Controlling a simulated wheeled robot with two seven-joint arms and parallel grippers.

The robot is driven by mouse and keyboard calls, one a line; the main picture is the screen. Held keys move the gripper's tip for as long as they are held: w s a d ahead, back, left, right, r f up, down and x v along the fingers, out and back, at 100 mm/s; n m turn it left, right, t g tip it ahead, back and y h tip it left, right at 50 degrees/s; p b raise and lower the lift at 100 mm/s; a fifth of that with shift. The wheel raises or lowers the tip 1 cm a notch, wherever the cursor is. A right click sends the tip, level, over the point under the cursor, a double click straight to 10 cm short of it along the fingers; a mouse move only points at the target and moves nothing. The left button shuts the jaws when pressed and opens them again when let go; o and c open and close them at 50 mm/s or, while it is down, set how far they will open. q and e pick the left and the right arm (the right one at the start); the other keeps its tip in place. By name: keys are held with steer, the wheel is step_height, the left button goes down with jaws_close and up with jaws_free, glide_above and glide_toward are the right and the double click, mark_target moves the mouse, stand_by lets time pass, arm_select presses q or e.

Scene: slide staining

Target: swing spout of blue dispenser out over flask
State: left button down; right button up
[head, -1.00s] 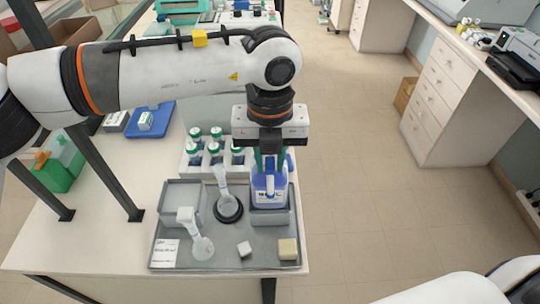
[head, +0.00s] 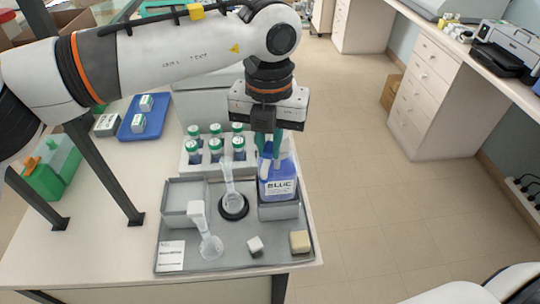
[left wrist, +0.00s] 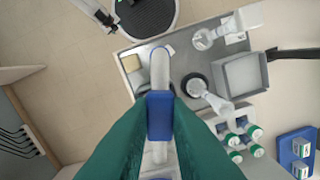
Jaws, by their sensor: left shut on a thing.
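The blue dispenser (head: 279,184), a blue bottle with a "BLUE" label, stands upright in a grey holder (head: 279,212) at the right of the grey tray. My left gripper (head: 269,150) is above it, its teal fingers pointing down at its top. In the left wrist view the fingers are shut on a blue block (left wrist: 160,115), and the white spout (left wrist: 160,68) runs from it toward the tray's front. A clear flask (head: 233,203) stands on a black ring left of the dispenser; the spout points beside it. My right gripper is not in view.
A white rack (head: 188,168) with several green-capped bottles stands behind the tray (head: 215,262). A shelf post (head: 105,170) stands at the left. Floor is clear at the right.

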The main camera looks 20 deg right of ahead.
arm_select(q)
steer(key=shift+w+a+f+m+b, duration=0.2)
steer(key=shift+a+m+b, duration=0.15)
steer(key=shift+m, duration=0.15)
steer(key=w+a+m, duration=0.2)
steer(key=w+m, duration=0.5)
steer(key=m, duration=0.6)
steer(key=shift+w+a+r+b, duration=0.15)
steer(key=shift+w+r+b, duration=0.1)
steer(key=shift+b, duration=0.15)
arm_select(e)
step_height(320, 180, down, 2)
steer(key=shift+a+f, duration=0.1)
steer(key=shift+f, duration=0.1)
arm_select(q)
steer(key=c, duration=1.4)
jaws_free()
